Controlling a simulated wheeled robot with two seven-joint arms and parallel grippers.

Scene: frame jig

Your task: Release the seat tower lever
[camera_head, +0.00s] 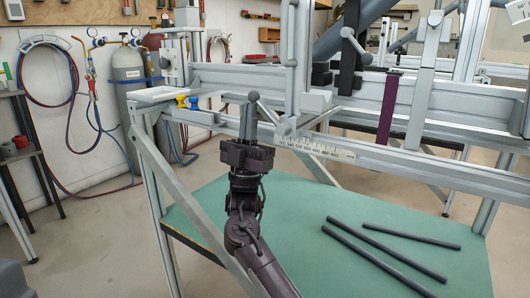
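My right gripper (247,142), dark purple-brown, reaches up from the bottom to the front rail of the jig (410,160). Its fingers are right at the lower part of a dark upright lever (249,118) with a round knob on top. The lever stands roughly upright in front of the rail, left of the silver upright tower (291,65). The fingers overlap the lever's lower end in this view; I cannot tell whether they grip it. My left gripper is not in view.
A ruler scale (320,148) runs along the rail. A purple upright strip (388,108) and a black post (349,50) stand further right. Below, a green shelf (300,225) holds dark tubes (385,252). Yellow and blue knobs (187,102) sit left of the gripper.

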